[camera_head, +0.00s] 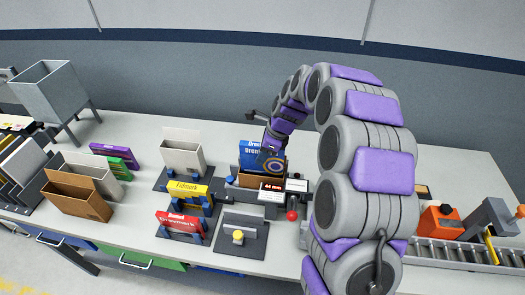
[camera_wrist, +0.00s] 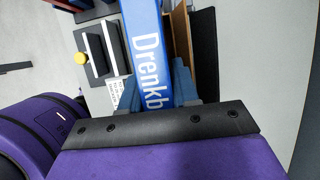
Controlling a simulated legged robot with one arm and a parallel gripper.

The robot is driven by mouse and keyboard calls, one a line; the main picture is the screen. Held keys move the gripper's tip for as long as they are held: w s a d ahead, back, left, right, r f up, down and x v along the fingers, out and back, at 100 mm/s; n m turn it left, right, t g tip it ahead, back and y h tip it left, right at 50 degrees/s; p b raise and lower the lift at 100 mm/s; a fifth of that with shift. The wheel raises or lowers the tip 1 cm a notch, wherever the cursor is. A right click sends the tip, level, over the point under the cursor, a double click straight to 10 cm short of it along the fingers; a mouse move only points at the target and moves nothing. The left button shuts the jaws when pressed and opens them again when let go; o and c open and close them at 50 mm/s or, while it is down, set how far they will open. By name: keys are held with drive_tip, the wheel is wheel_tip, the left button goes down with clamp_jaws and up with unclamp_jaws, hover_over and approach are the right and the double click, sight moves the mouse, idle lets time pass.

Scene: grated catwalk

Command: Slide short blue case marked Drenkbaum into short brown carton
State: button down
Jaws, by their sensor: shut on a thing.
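The blue case marked Drenkbaum (camera_head: 250,158) stands upright at the fixture in the middle of the table. It also shows in the wrist view (camera_wrist: 147,35), its white lettering running along its side. My gripper (camera_wrist: 152,95) is shut on the blue case, one finger on each side. In the head view my gripper (camera_head: 273,138) reaches it from above. A brown carton (camera_head: 249,179) stands in the fixture, directly below the case in the head view; brown carton walls (camera_wrist: 182,40) show close beside the case in the wrist view. I cannot tell whether the case's lower end is inside.
A display (camera_head: 271,187) reading 44 mm and a red knob (camera_head: 292,215) are at the fixture. Yellow (camera_head: 187,190) and red (camera_head: 180,222) cases stand in holders to the left. Another open brown carton (camera_head: 78,200) is farther left. A roller conveyor (camera_head: 455,251) lies right.

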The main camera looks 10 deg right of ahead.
drive_tip(key=shift+f+p, duration=0.5)
drive_tip(key=shift+f, duration=2)
drive_tip(key=c, duration=0.8)
unclamp_jaws()
drive_tip(key=shift+o, duration=0.2)
drive_tip(key=shift+r, duration=0.2)
drive_tip(key=shift+w+r+p, duration=0.15)
drive_tip(key=shift+r+p, duration=0.55)
wheel_tip(320, 180, up, 5)
drive_tip(key=p, duration=0.4)
drive_tip(key=shift+r, duration=0.1)
